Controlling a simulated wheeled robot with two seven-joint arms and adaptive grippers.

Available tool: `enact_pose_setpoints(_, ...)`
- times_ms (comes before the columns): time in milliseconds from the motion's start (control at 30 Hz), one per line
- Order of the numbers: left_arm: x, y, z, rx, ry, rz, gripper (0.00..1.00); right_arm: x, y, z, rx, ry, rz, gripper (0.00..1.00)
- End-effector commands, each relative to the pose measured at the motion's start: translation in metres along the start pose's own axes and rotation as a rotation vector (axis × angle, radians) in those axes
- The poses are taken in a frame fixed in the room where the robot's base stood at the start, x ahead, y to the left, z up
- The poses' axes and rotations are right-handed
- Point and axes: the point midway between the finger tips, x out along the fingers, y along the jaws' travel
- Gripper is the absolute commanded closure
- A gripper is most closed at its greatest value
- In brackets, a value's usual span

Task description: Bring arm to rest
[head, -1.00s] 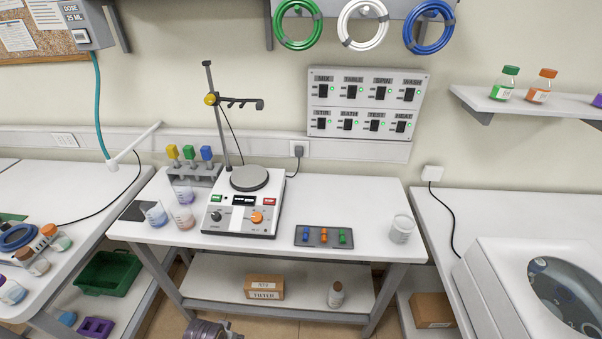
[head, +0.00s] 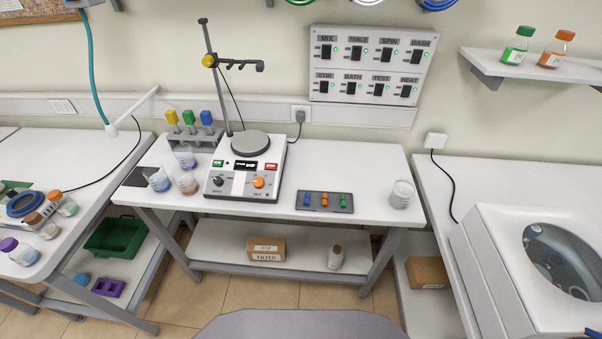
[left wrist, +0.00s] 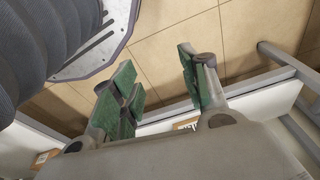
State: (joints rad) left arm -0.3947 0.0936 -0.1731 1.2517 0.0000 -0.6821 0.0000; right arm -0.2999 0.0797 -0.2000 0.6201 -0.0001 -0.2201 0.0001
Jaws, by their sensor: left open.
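My left gripper (left wrist: 160,85) shows in the left wrist view, with its green-padded fingers spread apart and nothing between them. Tiled floor and the edge of a table lie behind the fingers. Neither gripper shows in the head view. A rounded grey part of my own body fills the bottom middle of the head view. My right gripper is in neither view.
The middle table (head: 345,175) holds a hotplate stirrer (head: 245,180), a rack with colored pieces (head: 195,138), several small beakers, a dark tray (head: 324,201) and a glass beaker (head: 402,193). A white bath machine (head: 500,260) stands at right. Tiled floor lies in front.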

Motion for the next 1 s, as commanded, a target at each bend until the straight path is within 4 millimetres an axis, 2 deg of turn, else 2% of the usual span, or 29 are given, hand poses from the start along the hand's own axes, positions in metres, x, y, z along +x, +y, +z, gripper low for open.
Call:
enact_pose_setpoints(33,0.009,0.001,0.012,0.001,-0.009,0.001,0.55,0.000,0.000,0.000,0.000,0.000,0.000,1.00)
enact_pose_setpoints(300,0.045,0.003,0.066,0.006,-0.031,0.003,0.55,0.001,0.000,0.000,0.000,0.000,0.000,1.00)
enact_pose_setpoints(700,0.078,0.004,0.153,0.015,-0.065,0.005,0.55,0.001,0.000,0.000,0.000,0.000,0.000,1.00)
enact_pose_setpoints(833,0.082,0.004,0.173,0.017,-0.071,0.005,0.55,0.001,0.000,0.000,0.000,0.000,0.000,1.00)
enact_pose_setpoints(1000,0.084,0.004,0.186,0.019,-0.074,0.005,0.55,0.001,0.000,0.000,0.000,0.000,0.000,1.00)
